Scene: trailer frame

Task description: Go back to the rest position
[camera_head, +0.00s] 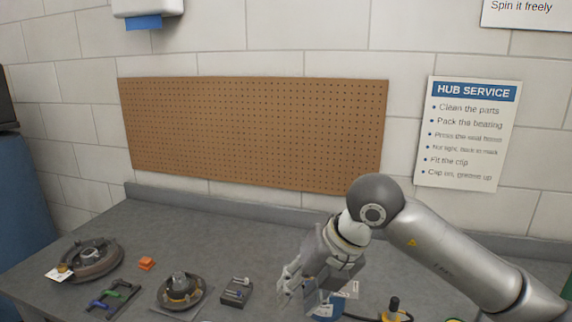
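My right arm comes in from the right edge and bends down over the grey workbench (215,228). Its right gripper (318,296) hangs over the front middle of the bench, to the right of a small dark block with metal pins (237,290). Its fingers look spread apart, with nothing seen held between them. A blue item (327,311) shows just below the gripper and is partly hidden by it. My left gripper is not in the picture.
A hub on a plate (181,290) stands nearby. A yellow-and-black item (394,309) is at right. The bench's back strip is clear below the pegboard (255,130).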

